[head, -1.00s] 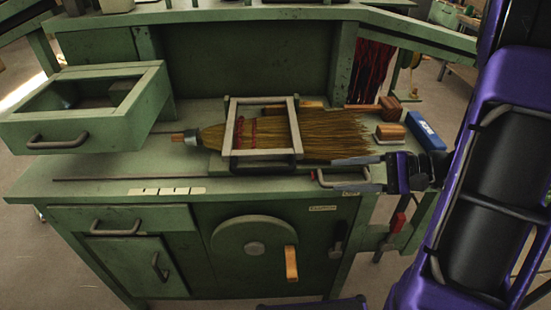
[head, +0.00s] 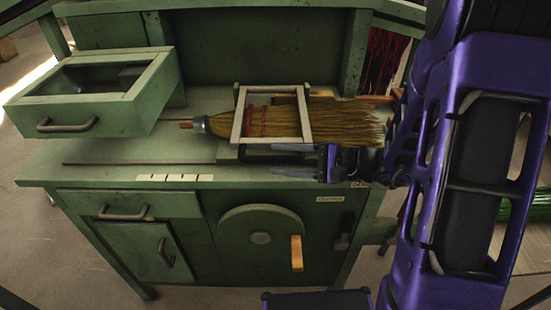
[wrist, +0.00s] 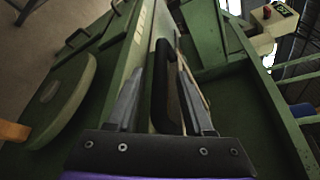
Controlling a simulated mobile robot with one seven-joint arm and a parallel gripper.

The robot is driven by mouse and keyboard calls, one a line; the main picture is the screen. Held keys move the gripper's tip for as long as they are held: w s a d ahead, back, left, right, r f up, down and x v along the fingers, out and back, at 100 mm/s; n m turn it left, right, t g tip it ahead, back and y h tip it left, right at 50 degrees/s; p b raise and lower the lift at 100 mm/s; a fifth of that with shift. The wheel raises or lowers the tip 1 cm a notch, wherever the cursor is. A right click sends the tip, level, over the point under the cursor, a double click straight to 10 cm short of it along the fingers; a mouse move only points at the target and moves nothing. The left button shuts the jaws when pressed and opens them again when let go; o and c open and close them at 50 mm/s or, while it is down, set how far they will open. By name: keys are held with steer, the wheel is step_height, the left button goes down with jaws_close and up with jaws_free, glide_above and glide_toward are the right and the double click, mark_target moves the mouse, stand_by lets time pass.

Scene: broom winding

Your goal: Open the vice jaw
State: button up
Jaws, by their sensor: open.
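The vice (head: 238,122) shows in the head view as a pale rectangular frame on the bench. The broom (head: 345,122) lies through it, with straw bristles to the right and red stitching inside the frame. My gripper (head: 275,160) is at the front edge of the vice, fingers pointing left. In the wrist view my gripper (wrist: 162,95) is open, and a black handle bar (wrist: 160,88) stands between its two fingers. The fingers do not look closed on it. My gripper and arm hide part of the vice's front and the bench to the right.
An open green drawer box (head: 110,92) juts out at the left. A thin rod (head: 140,163) lies on the bench (head: 110,152). A round disc with a wooden crank handle (head: 297,253) is on the front panel. The left bench top is mostly clear.

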steer(key=shift+x, duration=1)
jaws_close()
stand_by(0.8)
